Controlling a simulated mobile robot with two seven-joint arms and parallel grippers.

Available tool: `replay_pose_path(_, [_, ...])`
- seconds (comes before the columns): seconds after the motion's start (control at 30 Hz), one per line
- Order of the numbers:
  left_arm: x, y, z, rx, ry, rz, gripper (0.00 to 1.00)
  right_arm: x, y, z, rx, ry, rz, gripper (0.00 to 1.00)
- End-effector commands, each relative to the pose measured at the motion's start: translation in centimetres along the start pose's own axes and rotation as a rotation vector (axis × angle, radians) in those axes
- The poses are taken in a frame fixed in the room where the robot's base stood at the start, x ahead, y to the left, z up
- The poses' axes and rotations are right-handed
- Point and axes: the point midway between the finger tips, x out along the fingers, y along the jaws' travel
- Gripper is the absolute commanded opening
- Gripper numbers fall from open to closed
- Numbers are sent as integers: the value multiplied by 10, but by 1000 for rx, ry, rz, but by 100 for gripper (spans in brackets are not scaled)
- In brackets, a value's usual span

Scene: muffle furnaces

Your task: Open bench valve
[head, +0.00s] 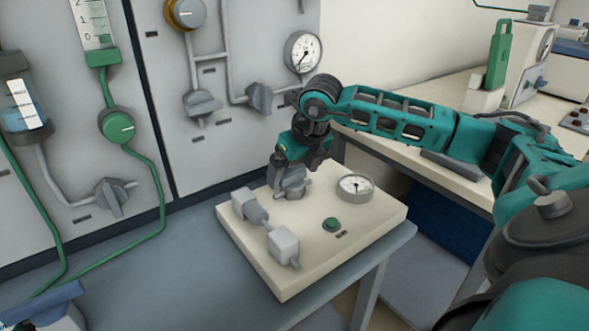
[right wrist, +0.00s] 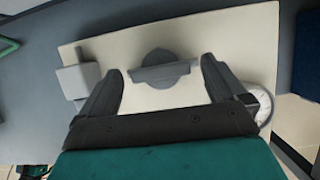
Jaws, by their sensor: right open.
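The bench valve (head: 292,186) is a grey knob with a raised bar across it, on top of a cream box (head: 235,236) on the bench. In the right wrist view the valve knob (right wrist: 160,76) lies between the two fingers, its bar running roughly side to side. My right gripper (head: 291,173) is over the knob from above and partly hides it. In the right wrist view the right gripper (right wrist: 162,69) is open, with a gap between each finger and the knob.
The box also carries a round gauge (head: 356,187), a green button (head: 331,224) and grey block fittings (head: 284,245) at its left. Behind stands a grey panel (head: 225,147) with knobs, pipes and a gauge (head: 303,51).

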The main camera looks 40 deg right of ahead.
Motion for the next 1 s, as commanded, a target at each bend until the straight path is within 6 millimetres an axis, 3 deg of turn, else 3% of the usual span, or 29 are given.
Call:
replay_pose_path(0.17, [-4, 0, -6, 0, 0, 0, 43, -28, -1, 2, -1, -4, -2, 98])
replay_pose_path(0.4, [-10, 0, -15, 0, 0, 0, 43, -83, -1, 2, -1, -4, -3, 98])
replay_pose_path(0.6, [-13, 1, -20, -4, 1, 0, 43, -115, 0, 1, 1, -3, -1, 98])
replay_pose_path(1.0, [-13, 3, -21, -12, 2, 0, 43, -127, 0, 0, 1, -1, 0, 98])
